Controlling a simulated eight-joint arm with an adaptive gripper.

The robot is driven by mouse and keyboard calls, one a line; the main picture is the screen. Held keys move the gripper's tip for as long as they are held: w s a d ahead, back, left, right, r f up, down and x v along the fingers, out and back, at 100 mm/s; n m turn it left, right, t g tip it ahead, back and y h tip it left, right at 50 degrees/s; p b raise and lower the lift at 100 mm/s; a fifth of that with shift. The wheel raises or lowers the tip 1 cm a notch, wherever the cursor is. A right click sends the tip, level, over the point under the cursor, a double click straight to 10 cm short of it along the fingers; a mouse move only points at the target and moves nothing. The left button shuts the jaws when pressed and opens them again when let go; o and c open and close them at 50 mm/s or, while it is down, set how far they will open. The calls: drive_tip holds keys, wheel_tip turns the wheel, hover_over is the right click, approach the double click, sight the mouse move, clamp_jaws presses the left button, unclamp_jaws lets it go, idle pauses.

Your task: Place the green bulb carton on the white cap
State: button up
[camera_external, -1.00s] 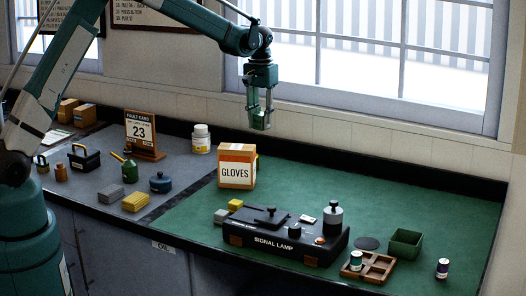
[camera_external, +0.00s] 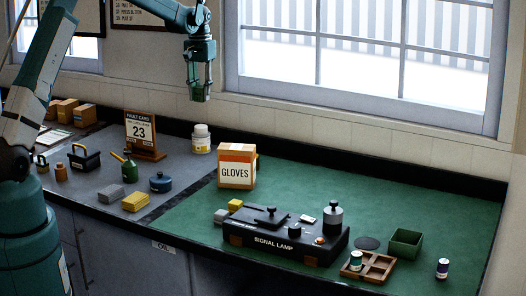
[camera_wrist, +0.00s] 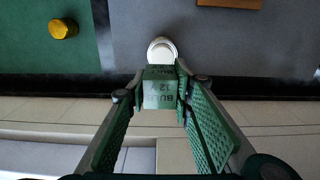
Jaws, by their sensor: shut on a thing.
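My gripper (camera_external: 200,92) is raised high at the back of the bench, near the window's left side. It is shut on the green bulb carton (camera_wrist: 160,90), which shows lettering on its pale green face between the two finger pads in the wrist view.
A fault card stand (camera_external: 142,135) stands left of the bottle, and a gloves box (camera_external: 236,166) stands in front to the right. A yellow round thing (camera_wrist: 62,28) is on the green mat. The signal lamp unit (camera_external: 285,235) is farther right. The back wall is close behind the bottle.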

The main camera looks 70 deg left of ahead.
drive_tip(key=shift+s+a+r, duration=0.1)
drive_tip(key=shift+s+a, duration=0.1)
idle(0.3)
hover_over(201, 126)
drive_tip(key=shift+f, duration=3.15)
drive_tip(key=shift+f+p, duration=0.3)
drive_tip(key=shift+f, duration=1.6)
drive_tip(key=shift+f, duration=0.2)
drive_tip(key=o, duration=0.8)
drive_tip(key=shift+r, duration=0.2)
